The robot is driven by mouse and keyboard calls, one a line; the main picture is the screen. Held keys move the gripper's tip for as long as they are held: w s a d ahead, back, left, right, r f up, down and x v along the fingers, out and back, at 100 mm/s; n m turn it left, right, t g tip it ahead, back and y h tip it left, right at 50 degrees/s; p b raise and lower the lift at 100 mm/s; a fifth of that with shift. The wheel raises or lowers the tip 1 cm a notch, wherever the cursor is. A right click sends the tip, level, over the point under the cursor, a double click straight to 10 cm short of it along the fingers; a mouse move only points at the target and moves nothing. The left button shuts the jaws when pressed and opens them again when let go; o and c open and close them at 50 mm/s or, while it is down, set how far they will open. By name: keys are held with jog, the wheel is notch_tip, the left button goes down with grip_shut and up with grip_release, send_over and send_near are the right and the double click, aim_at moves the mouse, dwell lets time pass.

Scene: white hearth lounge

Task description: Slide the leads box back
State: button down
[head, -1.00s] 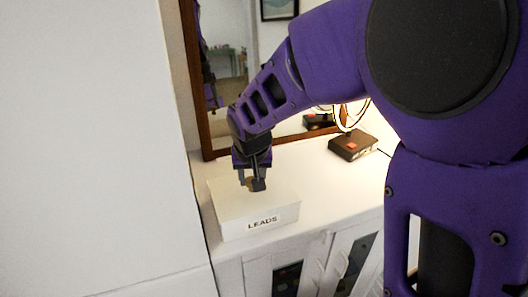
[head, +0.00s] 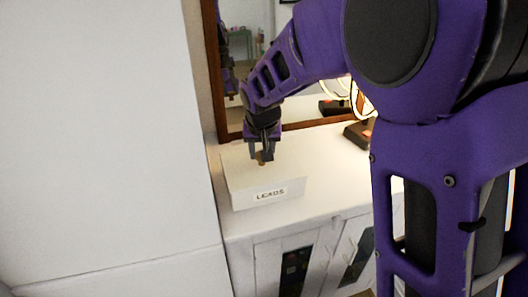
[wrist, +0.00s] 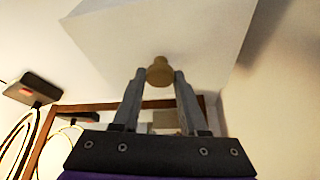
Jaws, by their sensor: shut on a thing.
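The leads box (head: 237,192) is a white box with a "LEADS" label on its front. It sits on the left part of a white cabinet top, close to the mirror behind. A small tan knob (head: 260,158) stands on its top. My gripper (head: 262,156) points down from above and is shut on the knob. In the wrist view the knob (wrist: 160,71) sits between the two fingertips, and the box (wrist: 200,30) fills the upper middle. The box's underside is hidden.
A brown-framed mirror (head: 290,126) leans behind the box. A tall white wall or panel (head: 100,130) is close on the left. Bare cabinet top (head: 325,175) lies right of the box.

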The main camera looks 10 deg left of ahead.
jog(key=shift+w+a+p, duration=0.45)
jog(key=shift+w+a, duration=0.15)
jog(key=shift+w, duration=0.65)
jog(key=shift+w+a+p, duration=0.4)
jog(key=shift+w+a, duration=0.2)
jog(key=shift+w, duration=0.6)
jog(key=shift+w+a+p, duration=0.45)
jog(key=shift+w+a, duration=0.15)
jog(key=shift+w, duration=0.65)
jog(key=shift+c, duration=1.8)
grip_release()
